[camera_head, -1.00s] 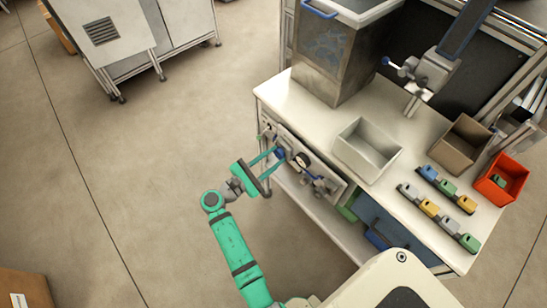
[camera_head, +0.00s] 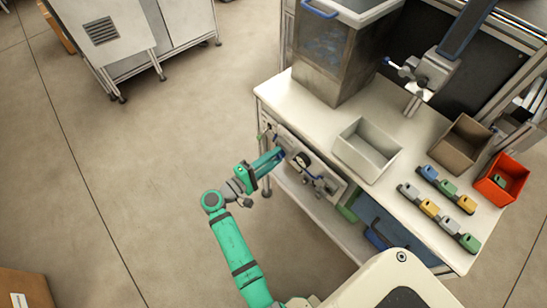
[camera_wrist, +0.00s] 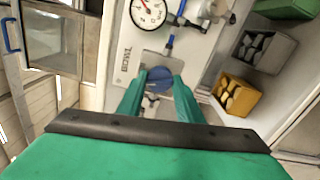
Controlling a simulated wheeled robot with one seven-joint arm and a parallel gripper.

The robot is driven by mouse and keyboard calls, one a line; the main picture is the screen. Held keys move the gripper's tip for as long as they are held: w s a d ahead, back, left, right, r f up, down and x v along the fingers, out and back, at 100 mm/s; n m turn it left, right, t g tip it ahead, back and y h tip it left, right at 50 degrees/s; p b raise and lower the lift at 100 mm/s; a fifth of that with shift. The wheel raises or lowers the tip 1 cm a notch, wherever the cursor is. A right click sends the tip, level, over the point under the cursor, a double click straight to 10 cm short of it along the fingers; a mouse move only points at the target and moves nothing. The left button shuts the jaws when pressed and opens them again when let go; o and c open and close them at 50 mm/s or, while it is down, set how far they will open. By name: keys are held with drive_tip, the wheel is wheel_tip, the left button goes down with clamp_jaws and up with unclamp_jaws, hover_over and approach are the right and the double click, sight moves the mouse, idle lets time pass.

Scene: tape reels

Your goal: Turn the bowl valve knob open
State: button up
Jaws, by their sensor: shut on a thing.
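The bowl valve knob (camera_wrist: 159,79) is a round blue knob on the light panel (camera_wrist: 125,75) at the front of the bench. A label that seems to read "BOWL" is beside it in the wrist view. My gripper (camera_wrist: 158,84) is shut on the knob, with one green finger on each side of it. In the head view my gripper (camera_head: 278,157) reaches the left part of the panel, and the fingers mostly hide the knob there.
A pressure gauge (camera_wrist: 148,12) and blue-handled fittings (camera_wrist: 170,42) sit close to the knob. A metal tank (camera_head: 335,60) and an empty white bin (camera_head: 366,150) stand on the bench (camera_head: 290,95). Open floor lies left.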

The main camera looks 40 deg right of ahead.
drive_tip(key=shift+m, duration=1.9)
drive_tip(key=o, duration=1)
drive_tip(key=shift+o, duration=0.2)
drive_tip(key=shift+a, duration=0.1)
drive_tip(key=a, duration=1)
drive_tip(key=shift+s+a, duration=0.3)
drive_tip(key=shift+s, duration=0.15)
drive_tip(key=shift+f, duration=0.15)
